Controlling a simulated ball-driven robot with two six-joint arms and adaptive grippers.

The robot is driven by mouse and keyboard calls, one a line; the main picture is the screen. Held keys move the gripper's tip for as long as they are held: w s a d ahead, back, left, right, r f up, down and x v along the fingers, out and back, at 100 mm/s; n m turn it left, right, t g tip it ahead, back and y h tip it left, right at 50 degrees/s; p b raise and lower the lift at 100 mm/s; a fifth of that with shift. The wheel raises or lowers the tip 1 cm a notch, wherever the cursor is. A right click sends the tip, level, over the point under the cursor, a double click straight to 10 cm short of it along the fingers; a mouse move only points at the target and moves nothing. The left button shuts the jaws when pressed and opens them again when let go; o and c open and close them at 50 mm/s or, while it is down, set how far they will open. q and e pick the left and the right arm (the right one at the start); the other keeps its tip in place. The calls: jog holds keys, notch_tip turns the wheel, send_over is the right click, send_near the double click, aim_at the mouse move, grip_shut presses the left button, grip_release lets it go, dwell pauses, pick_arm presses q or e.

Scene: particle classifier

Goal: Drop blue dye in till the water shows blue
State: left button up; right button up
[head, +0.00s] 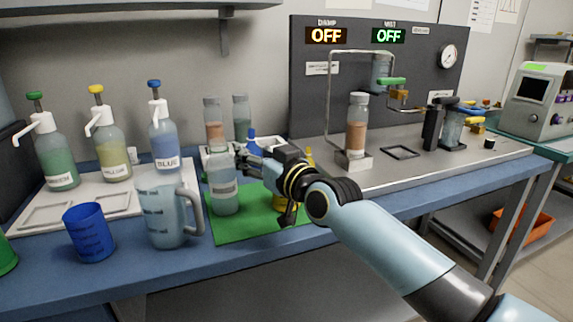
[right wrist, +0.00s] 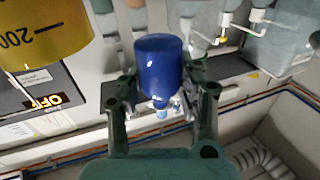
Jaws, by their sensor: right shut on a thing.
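My right gripper (head: 252,156) is shut on a small blue dye bottle (right wrist: 158,65), which sits between both fingers in the right wrist view. A narrow pale tip shows at one end of it. A bit of blue (head: 251,133) shows by the fingers in the head view; the bottle's tilt is hard to tell there. A clear labelled jar (head: 223,190) with pale grey-blue contents stands upright on the green mat (head: 255,222), just left of the gripper. The larger blue-dye pump bottle (head: 164,140) stands on the white tray. My left gripper is not seen.
A clear jug (head: 166,215) and a blue beaker (head: 89,235) stand front left. Green (head: 56,155) and yellow (head: 112,150) pump bottles stand on the tray. A yellow vessel (head: 284,203) is partly hidden behind my arm. A bottle (head: 356,130) stands on the rig.

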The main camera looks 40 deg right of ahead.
aim_at(251, 131)
jog(key=shift+a+r+p, duration=0.1)
jog(key=shift+r+p, duration=0.25)
jog(key=shift+r, duration=0.2)
notch_tip(251, 131, up, 4)
jog(key=p, duration=0.4)
jog(key=shift+r, duration=0.2)
jog(key=shift+f, duration=0.1)
jog(key=shift+f, duration=0.1)
